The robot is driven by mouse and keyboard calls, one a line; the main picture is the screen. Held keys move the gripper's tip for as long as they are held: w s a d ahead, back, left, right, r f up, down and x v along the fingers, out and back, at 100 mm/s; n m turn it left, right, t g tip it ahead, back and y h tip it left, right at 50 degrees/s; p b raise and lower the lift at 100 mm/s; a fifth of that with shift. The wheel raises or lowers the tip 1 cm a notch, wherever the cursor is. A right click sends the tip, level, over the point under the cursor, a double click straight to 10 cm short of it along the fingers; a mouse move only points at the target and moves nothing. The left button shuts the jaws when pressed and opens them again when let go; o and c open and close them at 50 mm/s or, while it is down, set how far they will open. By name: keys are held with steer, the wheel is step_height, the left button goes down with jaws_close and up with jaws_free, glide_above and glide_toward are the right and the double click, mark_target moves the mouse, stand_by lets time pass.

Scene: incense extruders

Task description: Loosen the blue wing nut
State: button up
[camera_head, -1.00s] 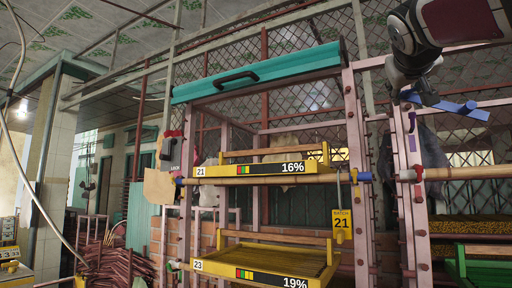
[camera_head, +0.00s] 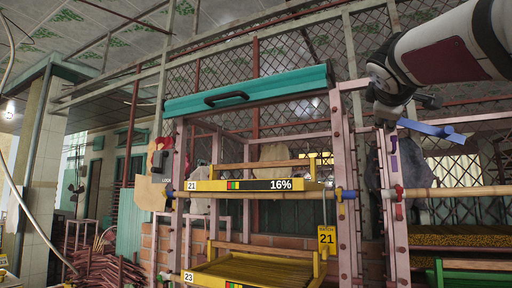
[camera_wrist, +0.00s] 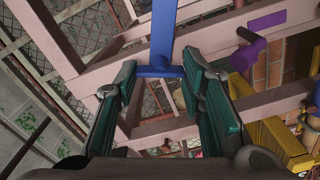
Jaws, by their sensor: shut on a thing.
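My gripper (camera_wrist: 160,68) is shut on the short crosspiece of a blue bar-shaped piece (camera_wrist: 162,30), with a green finger on each side. In the head view this blue piece (camera_head: 432,129) sticks out to the right from under my gripper (camera_head: 400,112), near the right pink post. I cannot tell whether it is the blue wing nut itself or a separate part, nor whether it is threaded onto anything. A purple piece (camera_head: 394,146) sits on the post just below; it shows right of my fingers in the wrist view (camera_wrist: 246,53).
A pink rack post (camera_head: 392,235) stands below my gripper, with a bamboo pole (camera_head: 455,192) across it. A red clamp (camera_head: 398,195) and a yellow clamp (camera_head: 340,197) sit on the pole.

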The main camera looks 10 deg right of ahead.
steer(key=n+p, duration=0.2)
steer(key=n, duration=0.3)
steer(key=shift+f+n+p, duration=0.1)
steer(key=shift+n+p, duration=0.2)
stand_by(0.4)
steer(key=o, duration=1.1)
steer(key=shift+o, duration=0.2)
steer(key=shift+a, duration=0.1)
steer(key=v, duration=1.2)
steer(key=shift+f, duration=0.15)
